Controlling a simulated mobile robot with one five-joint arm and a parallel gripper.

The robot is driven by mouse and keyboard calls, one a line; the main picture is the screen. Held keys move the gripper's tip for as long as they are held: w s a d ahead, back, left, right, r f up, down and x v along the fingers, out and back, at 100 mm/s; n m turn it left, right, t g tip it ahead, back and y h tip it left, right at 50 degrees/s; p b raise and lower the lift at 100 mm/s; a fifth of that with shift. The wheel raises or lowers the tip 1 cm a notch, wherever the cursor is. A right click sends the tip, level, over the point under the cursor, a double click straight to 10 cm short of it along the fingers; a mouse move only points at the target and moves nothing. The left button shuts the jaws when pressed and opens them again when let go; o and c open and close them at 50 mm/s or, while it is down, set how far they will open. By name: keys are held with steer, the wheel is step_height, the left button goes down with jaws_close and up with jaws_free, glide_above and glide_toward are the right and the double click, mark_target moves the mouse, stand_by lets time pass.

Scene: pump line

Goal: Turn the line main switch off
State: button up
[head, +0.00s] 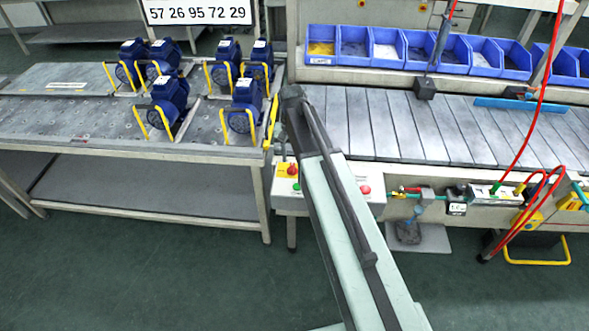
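A pale control box (285,203) is fixed at the front of the line, between the left table and the conveyor. On its left part is a yellow plate with a red knob (292,169), which looks like the line main switch; its exact position is too small to read. A small green button (296,187) sits just below it. A red button (365,189) is on the box's right part. My arm crosses in front of the middle of the box and hides it. My gripper cannot be made out; the arm's upper end shows above the box.
Several blue pumps with yellow handles stand on the left table (60,130). The slatted conveyor (390,125) runs to the right, with blue bins (355,48) behind. Red hoses (540,190) and air fittings hang at right. The green floor in front is mostly clear.

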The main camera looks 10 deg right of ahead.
mark_target(292, 167)
step_height(292, 167, down, 5)
steer(key=b, duration=0.3)
steer(key=shift+r, duration=0.25)
